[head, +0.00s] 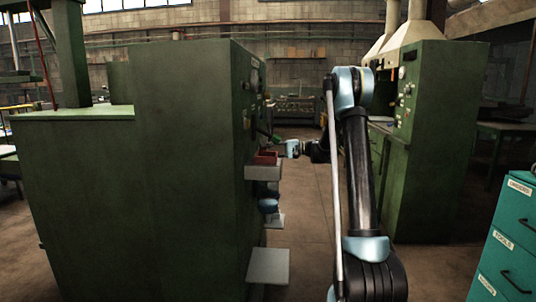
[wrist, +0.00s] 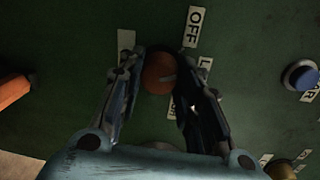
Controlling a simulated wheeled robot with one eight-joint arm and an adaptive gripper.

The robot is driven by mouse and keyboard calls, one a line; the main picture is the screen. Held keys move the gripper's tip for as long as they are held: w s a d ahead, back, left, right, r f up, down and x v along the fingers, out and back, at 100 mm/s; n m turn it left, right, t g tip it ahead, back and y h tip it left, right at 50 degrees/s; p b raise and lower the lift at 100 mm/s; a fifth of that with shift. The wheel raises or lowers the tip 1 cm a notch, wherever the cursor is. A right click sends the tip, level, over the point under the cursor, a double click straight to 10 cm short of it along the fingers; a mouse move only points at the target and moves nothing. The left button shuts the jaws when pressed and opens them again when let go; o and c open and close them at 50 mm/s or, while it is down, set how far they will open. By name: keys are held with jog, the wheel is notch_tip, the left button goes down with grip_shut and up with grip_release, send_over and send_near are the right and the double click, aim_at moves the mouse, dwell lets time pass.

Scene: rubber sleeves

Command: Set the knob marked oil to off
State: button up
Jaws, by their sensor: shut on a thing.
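In the head view my gripper (head: 277,139) reaches the right-hand face of the green cabinet (head: 180,170); the knob cannot be made out there.
A blue button (wrist: 300,75) is right of the knob, an orange part (wrist: 14,91) left, and a brass-coloured knob (wrist: 280,170) lower right. Grey shelves (head: 268,266) and a red tray (head: 265,158) jut from the cabinet below my gripper. A second green machine (head: 440,150) stands across the aisle.

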jog(key=n, duration=0.5)
jog(key=shift+s+f+t, duration=0.15)
jog(key=shift+s+t, duration=0.05)
jog(key=shift+t, duration=0.2)
dwell(0.3)
jog(key=o, duration=1.1)
jog(key=d, duration=0.8)
jog(key=d+r, duration=0.1)
jog(key=d, duration=0.3)
jog(key=shift+s, duration=0.2)
jog(key=shift+s, duration=0.1)
